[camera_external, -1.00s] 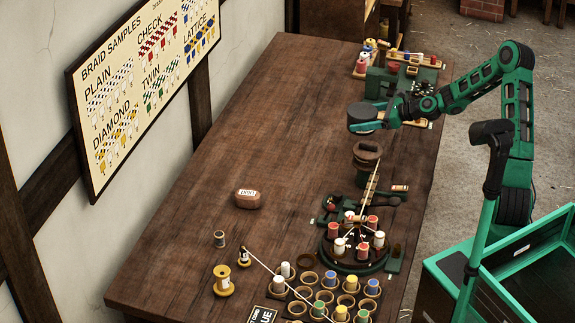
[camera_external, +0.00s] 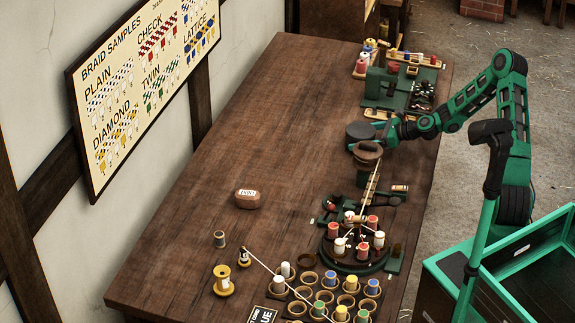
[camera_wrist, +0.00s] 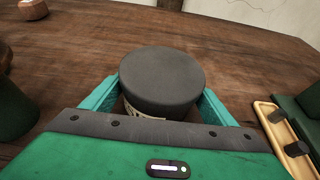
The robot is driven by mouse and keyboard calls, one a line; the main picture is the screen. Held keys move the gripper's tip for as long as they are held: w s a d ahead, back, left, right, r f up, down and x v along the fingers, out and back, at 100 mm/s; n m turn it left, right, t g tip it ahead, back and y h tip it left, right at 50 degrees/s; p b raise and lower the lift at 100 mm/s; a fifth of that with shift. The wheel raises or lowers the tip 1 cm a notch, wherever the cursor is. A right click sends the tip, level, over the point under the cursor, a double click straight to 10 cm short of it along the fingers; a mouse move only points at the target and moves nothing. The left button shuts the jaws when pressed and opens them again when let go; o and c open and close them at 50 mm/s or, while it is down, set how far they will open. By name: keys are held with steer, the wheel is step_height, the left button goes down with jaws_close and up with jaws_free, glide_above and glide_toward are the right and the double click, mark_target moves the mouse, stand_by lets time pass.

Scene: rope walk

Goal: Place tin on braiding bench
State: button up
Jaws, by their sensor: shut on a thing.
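The tin is a dark grey, round, flat-topped tin (camera_wrist: 162,78), with a strip of pale label showing low on its side in the wrist view. My gripper (camera_external: 362,132) is shut on it, one green finger on each side. The tin also shows in the external view (camera_external: 358,130), at the far right part of the braiding bench, a long brown wooden table (camera_external: 270,120). The tin's underside is hidden, so I cannot tell whether it touches the wood.
A dark post with a round brown top (camera_external: 367,150) stands just in front of the tin. A round braiding stand with bobbins (camera_external: 355,262) is nearer. A green machine (camera_external: 385,88) and a wooden tray (camera_wrist: 283,135) are right of the tin.

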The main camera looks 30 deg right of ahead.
steer(key=o, duration=1.4)
steer(key=shift+r, duration=0.1)
steer(key=v, duration=1.2)
